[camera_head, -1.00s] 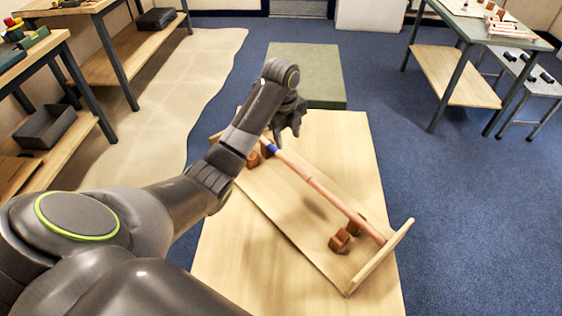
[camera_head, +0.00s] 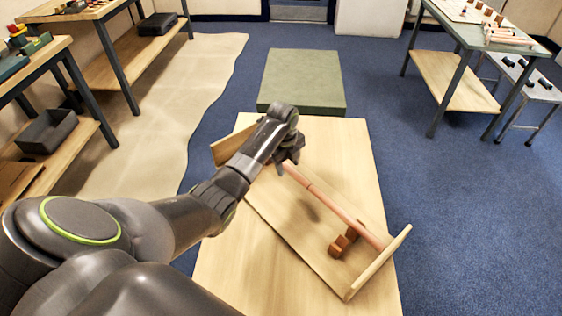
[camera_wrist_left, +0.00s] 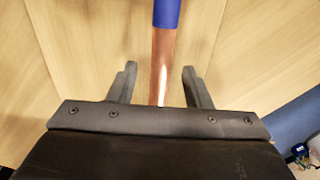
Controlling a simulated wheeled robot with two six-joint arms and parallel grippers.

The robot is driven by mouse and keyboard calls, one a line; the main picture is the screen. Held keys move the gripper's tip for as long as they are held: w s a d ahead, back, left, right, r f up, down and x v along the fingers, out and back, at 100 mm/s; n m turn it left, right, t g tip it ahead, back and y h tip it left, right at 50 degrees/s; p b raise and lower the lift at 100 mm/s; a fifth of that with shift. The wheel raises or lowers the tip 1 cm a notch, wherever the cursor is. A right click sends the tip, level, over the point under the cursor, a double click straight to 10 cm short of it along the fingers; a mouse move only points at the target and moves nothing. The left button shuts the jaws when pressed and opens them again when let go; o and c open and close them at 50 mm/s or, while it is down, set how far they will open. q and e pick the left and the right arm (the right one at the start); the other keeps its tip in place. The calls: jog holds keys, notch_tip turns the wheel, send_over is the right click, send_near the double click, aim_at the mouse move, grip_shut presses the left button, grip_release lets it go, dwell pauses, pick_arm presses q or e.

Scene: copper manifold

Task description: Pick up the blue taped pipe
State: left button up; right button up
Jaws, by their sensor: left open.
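The copper pipe (camera_head: 335,205) lies slanted over a wooden jig board, resting on brown blocks (camera_head: 342,243) near its lower end. Its blue tape (camera_wrist_left: 166,12) shows at the top edge of the left wrist view; in the head view my gripper hides it. My left gripper (camera_head: 291,158) is over the pipe's upper-left end. In the left wrist view its two fingers (camera_wrist_left: 160,78) are open, one on each side of the bare copper just below the tape. Whether they are level with the pipe or above it I cannot tell. My right gripper is not in view.
The jig board has raised end walls, one at the lower right (camera_head: 380,262) and one at the upper left (camera_head: 226,149). It stands on a light wooden table (camera_head: 225,270). A green block (camera_head: 301,80) lies beyond. Benches stand at both sides, and blue floor is clear at right.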

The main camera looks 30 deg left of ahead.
pick_arm(q)
grip_shut()
jog(key=shift+r, duration=0.1)
dwell(1.2)
